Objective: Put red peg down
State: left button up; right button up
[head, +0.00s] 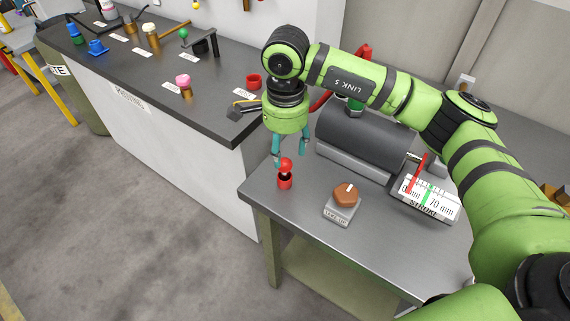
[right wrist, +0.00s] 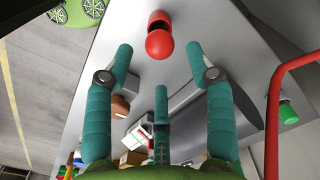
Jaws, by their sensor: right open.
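The red peg (head: 286,164), with a round red head, stands at the near left corner of the grey metal table. My left gripper is out of view.
A brown knob on a grey block (head: 342,204), a dark cylinder (head: 355,138) and a stroke gauge (head: 428,198) share the table. A red curved tube (right wrist: 274,110) passes close by the right fingers. The dark counter (head: 150,75) at left holds several small parts.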

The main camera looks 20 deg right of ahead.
notch_tip(320, 180, up, 6)
jog(key=shift+f+b, duration=0.1)
jog(key=shift+b, duration=0.55)
dwell(0.9)
